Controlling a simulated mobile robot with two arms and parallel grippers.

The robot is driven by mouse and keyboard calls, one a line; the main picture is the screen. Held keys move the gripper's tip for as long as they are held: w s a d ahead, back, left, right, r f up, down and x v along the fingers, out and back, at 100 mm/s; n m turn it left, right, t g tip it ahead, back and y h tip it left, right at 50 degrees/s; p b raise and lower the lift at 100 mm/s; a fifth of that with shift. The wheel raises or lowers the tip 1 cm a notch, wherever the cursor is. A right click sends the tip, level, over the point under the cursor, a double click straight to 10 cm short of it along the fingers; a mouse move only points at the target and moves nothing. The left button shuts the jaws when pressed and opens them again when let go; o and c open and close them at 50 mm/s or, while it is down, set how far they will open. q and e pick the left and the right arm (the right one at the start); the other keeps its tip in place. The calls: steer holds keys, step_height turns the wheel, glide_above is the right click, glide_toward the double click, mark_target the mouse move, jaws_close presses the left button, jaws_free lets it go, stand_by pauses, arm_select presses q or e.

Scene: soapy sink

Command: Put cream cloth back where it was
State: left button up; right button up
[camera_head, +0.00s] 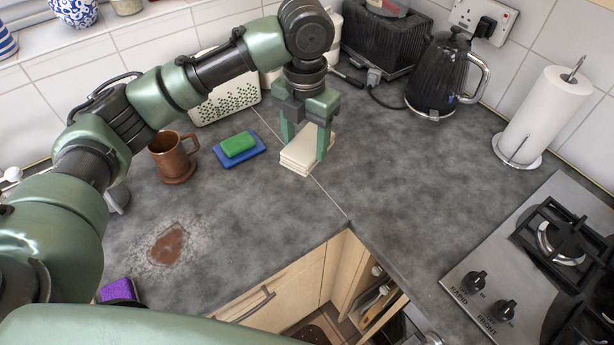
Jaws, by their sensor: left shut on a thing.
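The cream cloth (298,158) is a folded, layered pad at the back middle of the dark grey worktop (400,165). My left gripper (306,145) points down over it, with one finger at each side. It is shut on the cloth. The cloth looks to be at or just above the worktop; I cannot tell if it touches. My right gripper is not in view.
Left of the cloth are a green sponge on a blue cloth (258,158) and a brown mug (175,160). A brown spill (168,246) lies nearer. A black kettle (437,75), paper roll (545,115) and hob (545,250) stand right. The worktop between is clear.

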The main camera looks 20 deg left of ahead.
arm_select(q)
step_height(320, 180, down, 7)
steer(key=shift+f+p, duration=0.1)
steer(key=shift+p, duration=0.35)
steer(key=shift+f, duration=0.55)
step_height(320, 180, down, 3)
steer(key=shift+f+p, duration=0.2)
steer(key=shift+p, duration=0.2)
steer(key=shift+f, duration=0.2)
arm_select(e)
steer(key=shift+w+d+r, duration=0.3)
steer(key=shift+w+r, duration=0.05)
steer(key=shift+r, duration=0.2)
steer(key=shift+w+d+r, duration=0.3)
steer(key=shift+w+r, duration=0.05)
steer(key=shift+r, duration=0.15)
arm_select(q)
steer(key=shift+f, duration=0.1)
steer(key=o, duration=1.3)
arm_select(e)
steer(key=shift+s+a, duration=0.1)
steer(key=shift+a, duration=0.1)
